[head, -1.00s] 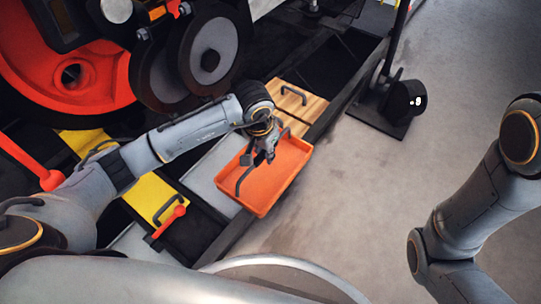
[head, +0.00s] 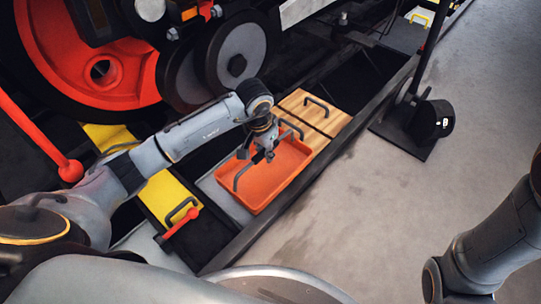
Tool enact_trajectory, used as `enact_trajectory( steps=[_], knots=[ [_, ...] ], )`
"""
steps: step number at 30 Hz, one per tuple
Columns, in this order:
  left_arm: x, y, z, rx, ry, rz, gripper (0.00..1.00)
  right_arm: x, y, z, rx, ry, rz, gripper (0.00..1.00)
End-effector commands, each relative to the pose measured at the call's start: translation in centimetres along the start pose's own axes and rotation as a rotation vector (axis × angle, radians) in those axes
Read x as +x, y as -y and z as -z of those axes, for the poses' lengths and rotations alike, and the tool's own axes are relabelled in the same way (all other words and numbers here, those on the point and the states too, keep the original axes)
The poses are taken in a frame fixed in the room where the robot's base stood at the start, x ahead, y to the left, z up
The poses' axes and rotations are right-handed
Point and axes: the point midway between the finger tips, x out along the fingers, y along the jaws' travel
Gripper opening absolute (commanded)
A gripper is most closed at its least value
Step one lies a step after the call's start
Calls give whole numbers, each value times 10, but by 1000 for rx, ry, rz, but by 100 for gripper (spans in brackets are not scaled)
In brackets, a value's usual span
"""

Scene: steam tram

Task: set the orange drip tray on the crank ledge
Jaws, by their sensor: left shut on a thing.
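The orange drip tray (head: 276,186) is a shallow open box in the middle of the head view. My left gripper (head: 262,156) is shut on it near its upper left side; the exact grip is hard to see. The tray appears over the sunken strip beside the engine, inside the dark outer rail. I cannot tell whether it touches anything below. A grey plate (head: 225,197) shows at its left edge. I cannot tell which surface is the crank ledge. My right gripper is out of view; only its arm shows at the right.
Wooden covers with dark handles (head: 318,112) lie just beyond the tray. Red and grey wheels (head: 238,55) stand behind. A black post on a base (head: 405,130) stands right; the floor (head: 370,215) is clear.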

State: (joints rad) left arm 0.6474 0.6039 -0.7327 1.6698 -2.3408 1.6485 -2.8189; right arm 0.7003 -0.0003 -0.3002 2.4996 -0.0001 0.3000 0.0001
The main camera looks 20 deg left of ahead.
Motion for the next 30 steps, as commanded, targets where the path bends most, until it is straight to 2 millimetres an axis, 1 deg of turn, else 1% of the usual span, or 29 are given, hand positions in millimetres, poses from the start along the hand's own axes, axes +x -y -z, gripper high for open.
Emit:
enact_trajectory(
  steps=[23,30],
  knots=[
    [9,52,-1,-2,-3,1,0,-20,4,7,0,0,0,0],
    [25,53,-3,1,-4,1,0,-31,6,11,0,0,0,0]
  ],
)
